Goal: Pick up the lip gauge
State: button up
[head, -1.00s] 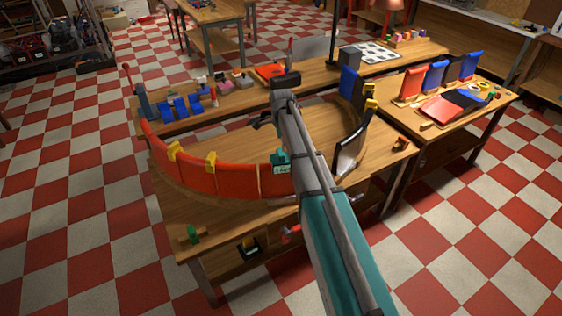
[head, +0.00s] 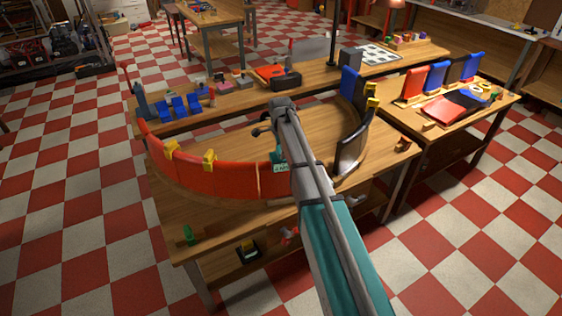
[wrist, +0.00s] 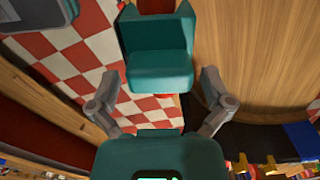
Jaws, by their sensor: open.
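The lip gauge, a teal block with a pale label (head: 282,168), sits at the red curved wall (head: 226,181) in the head view, partly hidden behind my arm. In the wrist view the teal gauge (wrist: 160,70) has two prongs at its far end and lies ahead, roughly centred between my fingers. My gripper (wrist: 160,75) is open, one grey finger on each side, with no clear contact on the gauge. In the head view one dark finger of my gripper (head: 264,131) shows above and left of the gauge; the rest is hidden by the arm.
Yellow clips (head: 209,159) straddle the red wall to the left. A black panel (head: 352,152) stands on the right of the ring. Blue blocks (head: 179,106) stand on the back bench. A side table (head: 425,130) is at the right. The wood inside the ring is mostly clear.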

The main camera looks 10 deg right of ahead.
dwell(0.5)
jog(key=c, duration=1.1)
jog(key=shift+r, duration=0.15)
jog(key=shift+r+p, duration=0.95)
jog(key=shift+p, duration=0.15)
jog(key=s+r+p, duration=1)
jog(key=s, duration=0.4)
jog(key=shift+d+r+p, duration=0.35)
jog(key=shift+r+p, duration=0.05)
jog(key=shift+r, duration=0.2)
jog(key=shift+r+p, duration=2.35)
jog(key=shift+p, duration=0.2)
jog(key=shift+f, duration=0.2)
